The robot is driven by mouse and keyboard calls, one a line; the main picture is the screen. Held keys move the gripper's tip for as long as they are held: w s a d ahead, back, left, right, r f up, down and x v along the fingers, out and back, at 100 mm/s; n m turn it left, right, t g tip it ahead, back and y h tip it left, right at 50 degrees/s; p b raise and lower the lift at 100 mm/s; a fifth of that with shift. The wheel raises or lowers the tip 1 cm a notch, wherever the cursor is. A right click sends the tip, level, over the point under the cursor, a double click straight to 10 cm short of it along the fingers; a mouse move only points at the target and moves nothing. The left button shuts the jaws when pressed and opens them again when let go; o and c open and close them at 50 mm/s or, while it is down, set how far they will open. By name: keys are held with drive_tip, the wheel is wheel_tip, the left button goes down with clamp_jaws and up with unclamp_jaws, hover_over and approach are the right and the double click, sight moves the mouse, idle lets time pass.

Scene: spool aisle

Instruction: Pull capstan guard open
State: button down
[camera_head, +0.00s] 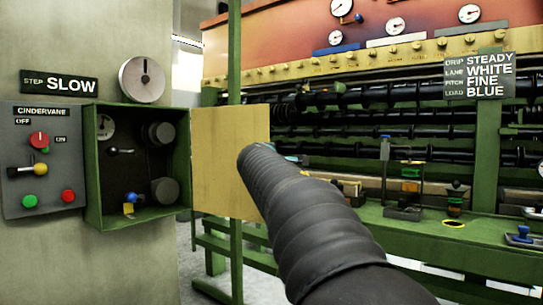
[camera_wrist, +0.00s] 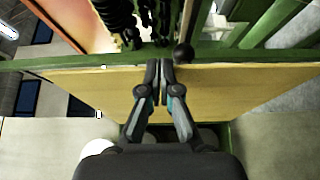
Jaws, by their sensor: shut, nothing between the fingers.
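The capstan guard appears to be the yellow panel (camera_head: 228,150) hinged at the right side of the green box (camera_head: 92,170). It stands swung out to the right, and the box's front is uncovered. My dark arm crosses the panel's right part in the head view, and my gripper is hidden there. In the wrist view my gripper (camera_wrist: 160,66) is shut and empty, in front of the yellow panel (camera_wrist: 225,88). Its fingertips are near the panel's far edge, beside a dark round knob (camera_wrist: 183,54). I cannot tell whether they touch either.
Inside the box are dark rollers (camera_head: 160,133), a small lever and a blue knob (camera_head: 129,208). Left of it is a grey control panel (camera_head: 40,160) with coloured buttons. A green post (camera_head: 234,60) rises behind the guard. The green machine bench (camera_head: 440,235) occupies the right.

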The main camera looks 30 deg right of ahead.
drive_tip(key=shift+a, duration=0.1)
drive_tip(key=s+d+b+v, duration=0.1)
drive_tip(key=d+b+v, duration=0.15)
drive_tip(key=v, duration=1.05)
drive_tip(key=s+a+f+m+g+y+p, duration=0.1)
drive_tip(key=s+f+m+g+y, duration=0.2)
drive_tip(key=f, duration=0.7)
drive_tip(key=s+a+f+m+g, duration=0.1)
drive_tip(key=s+f+m+g, duration=0.25)
drive_tip(key=f, duration=0.65)
drive_tip(key=s+a+f+m+g+y+p, duration=0.1)
drive_tip(key=s+a+f+m+y+p, duration=0.1)
drive_tip(key=s+a+f, duration=0.4)
drive_tip(key=s+a+f+m+g+y+p, duration=0.2)
drive_tip(key=s+a+f, duration=0.5)
drive_tip(key=s, duration=0.8)
drive_tip(key=shift+a+f+m+y+p, duration=0.3)
drive_tip(key=shift+a+m+y+p, duration=0.15)
drive_tip(key=shift+a+y+p, duration=0.9)
